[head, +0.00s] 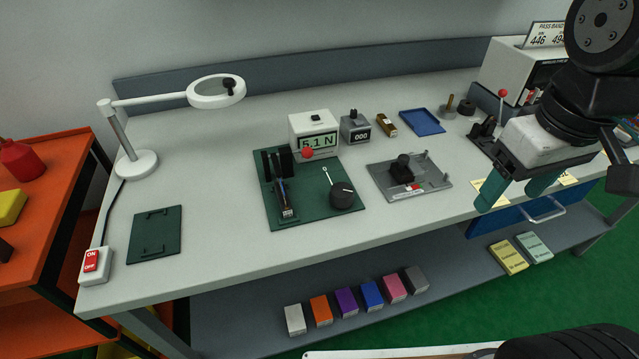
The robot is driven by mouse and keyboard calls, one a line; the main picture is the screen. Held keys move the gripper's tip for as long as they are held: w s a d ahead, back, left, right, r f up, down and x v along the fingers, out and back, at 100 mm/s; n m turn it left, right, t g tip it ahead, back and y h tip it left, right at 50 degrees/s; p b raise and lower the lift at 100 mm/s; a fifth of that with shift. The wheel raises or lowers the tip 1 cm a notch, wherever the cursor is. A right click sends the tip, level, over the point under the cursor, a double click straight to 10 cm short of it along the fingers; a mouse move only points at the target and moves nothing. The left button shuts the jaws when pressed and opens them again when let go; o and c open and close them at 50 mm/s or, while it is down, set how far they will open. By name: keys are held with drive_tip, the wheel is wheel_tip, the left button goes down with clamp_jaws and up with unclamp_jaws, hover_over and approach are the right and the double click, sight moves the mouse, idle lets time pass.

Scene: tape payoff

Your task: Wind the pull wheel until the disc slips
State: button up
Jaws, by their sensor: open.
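A black round knob with a white mark, which looks like the pull wheel (342,197), sits at the right of a dark green plate (265,217) on the bench. A slim rod with a pale tip stands just behind the wheel. On the plate's left is a black upright holder (277,163) with a small mechanism in front. A red ball (307,153) shows beside it. A display box (313,133) behind reads 5.1 N. I cannot tell which part is the disc. My gripper (520,192) is open and empty, its green fingers at the bench's front right, well right of the wheel.
A grey fixture plate (411,177) with a black knob lies between the wheel and my gripper. A counter (355,127) reads 000. A blue tray (421,122) lies behind. A magnifier lamp (217,92) stands left. The bench front-centre is clear.

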drive_tip(key=w+a+f+n, duration=0.2)
drive_tip(key=w+a+n, duration=0.6)
drive_tip(key=w+n, duration=0.15)
drive_tip(key=n+g, duration=0.1)
drive_tip(key=n, duration=1)
hover_over(342, 189)
wheel_tip(342, 189, down, 7)
drive_tip(key=shift+s+f, duration=0.1)
drive_tip(key=shift+f, duration=0.1)
wheel_tip(342, 189, down, 8)
drive_tip(key=shift+r, duration=0.2)
drive_tip(key=c, duration=1)
